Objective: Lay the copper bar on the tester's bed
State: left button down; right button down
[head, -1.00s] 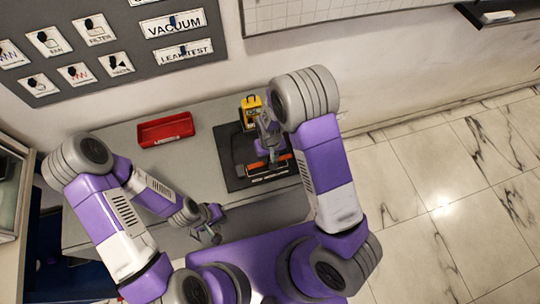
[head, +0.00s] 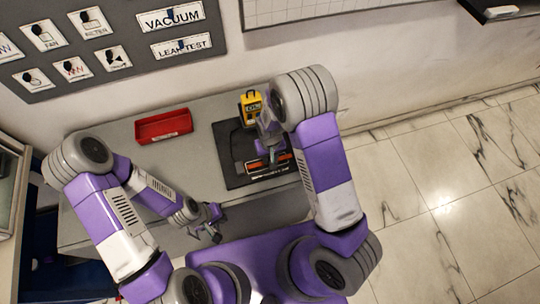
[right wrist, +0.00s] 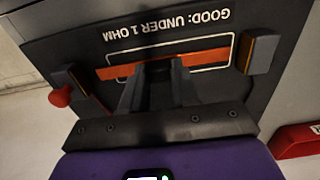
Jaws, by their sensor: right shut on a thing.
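The copper bar (right wrist: 205,58) is orange and lies crosswise between the fingertips of my right gripper (right wrist: 160,68). In the head view the bar (head: 284,158) shows partly behind the gripper (head: 272,164). The gripper is shut on the bar's middle, over the tester's dark bed (right wrist: 110,28), which has a white outline and the words "GOOD: UNDER 1 OHM". The bar spans between two end posts, the left with a red knob (right wrist: 60,96). I cannot tell whether the bar touches the bed. My left gripper (head: 211,234) is off the near edge of the table, away from the bar; its jaws are unclear.
A yellow meter (head: 251,104) stands at the back of the tester. A red tray (head: 164,127) sits on the grey table (head: 198,160) to the left. The table between tray and tester is clear. A panel with labels (head: 110,50) is on the wall behind.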

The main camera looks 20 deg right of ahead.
jog(key=shift+c, duration=1.5)
grip_release()
jog(key=shift+r, duration=0.1)
jog(key=shift+r+p, duration=3.05)
jog(key=shift+r, duration=0.95)
